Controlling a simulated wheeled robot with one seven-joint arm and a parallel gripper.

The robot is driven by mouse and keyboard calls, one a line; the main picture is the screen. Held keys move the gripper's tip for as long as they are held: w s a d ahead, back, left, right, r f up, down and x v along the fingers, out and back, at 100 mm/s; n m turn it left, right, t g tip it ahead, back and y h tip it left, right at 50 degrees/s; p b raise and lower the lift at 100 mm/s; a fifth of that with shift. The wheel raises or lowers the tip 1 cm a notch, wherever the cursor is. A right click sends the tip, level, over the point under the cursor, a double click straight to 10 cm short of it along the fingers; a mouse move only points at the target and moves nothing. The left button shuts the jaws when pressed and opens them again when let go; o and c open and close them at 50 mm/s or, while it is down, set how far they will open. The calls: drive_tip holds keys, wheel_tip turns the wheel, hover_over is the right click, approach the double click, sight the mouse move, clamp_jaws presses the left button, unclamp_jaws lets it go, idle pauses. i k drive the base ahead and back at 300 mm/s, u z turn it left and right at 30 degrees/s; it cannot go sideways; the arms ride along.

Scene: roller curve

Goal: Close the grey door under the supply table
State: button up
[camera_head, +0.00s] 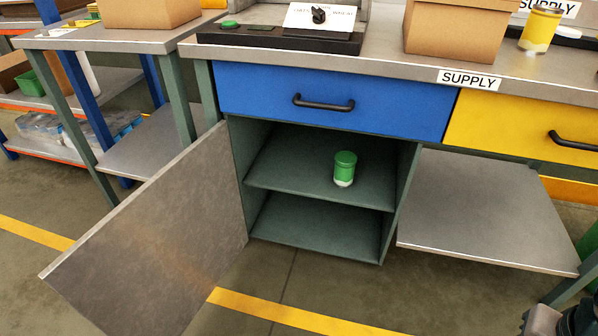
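The grey door (165,240) hangs wide open on the left side of a green cabinet under the supply table (390,62). It swings out toward me and to the left, and its inner or outer face shows no visible handle. The cabinet opening (320,235) is exposed, with a shelf (290,183) inside. A green-lidded jar (344,169) stands upright on that shelf. A dark part of what looks like my arm or gripper (565,318) shows at the bottom right corner, well apart from the door. Its fingers cannot be made out.
A blue drawer (335,100) with a black handle sits shut above the cabinet. A yellow drawer (530,128) is to its right, above a low grey shelf (480,210). Another table (100,38) stands at left. The floor before the cabinet is clear, with yellow line marking (290,313).

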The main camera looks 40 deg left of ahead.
sight(148, 267)
drive_tip(key=z, duration=1.85)
drive_tip(key=k, duration=2.8)
drive_tip(key=u, duration=1.6)
drive_tip(key=k, duration=0.25)
drive_tip(key=u, duration=0.45)
